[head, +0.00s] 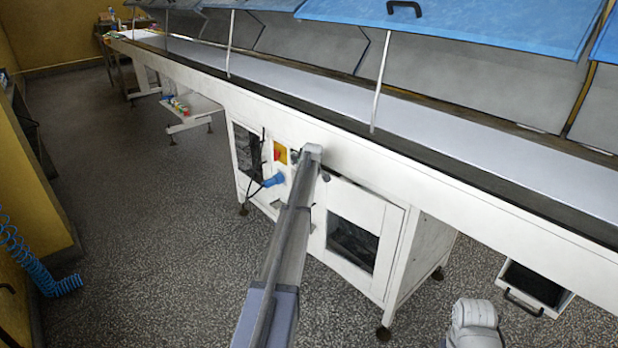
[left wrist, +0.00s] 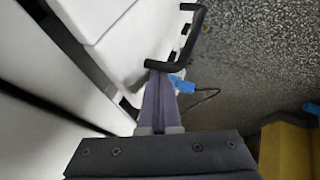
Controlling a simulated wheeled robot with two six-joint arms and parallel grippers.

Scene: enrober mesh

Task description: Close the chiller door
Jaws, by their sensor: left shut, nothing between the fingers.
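The chiller door looks like the white panel with a dark window (head: 378,215) under the conveyor in the head view. A dark gap shows along its top edge, so it seems slightly ajar. My left arm crosses in front of its left side, with the left gripper (head: 313,153) at the arm's far end, by the cabinet's top. In the left wrist view the left gripper's purple fingers (left wrist: 157,80) are shut and empty. Their tips overlap the lower end of a black bar handle (left wrist: 187,42) on a white panel (left wrist: 125,45); I cannot tell whether they touch. My right gripper is out of view.
The long white conveyor frame (head: 440,170) runs above the cabinet, with raised blue covers (head: 450,22) over it. A red and yellow switch (head: 280,153) and blue plug (head: 273,180) sit left of my arm. A blue coiled hose (head: 35,265) hangs at far left.

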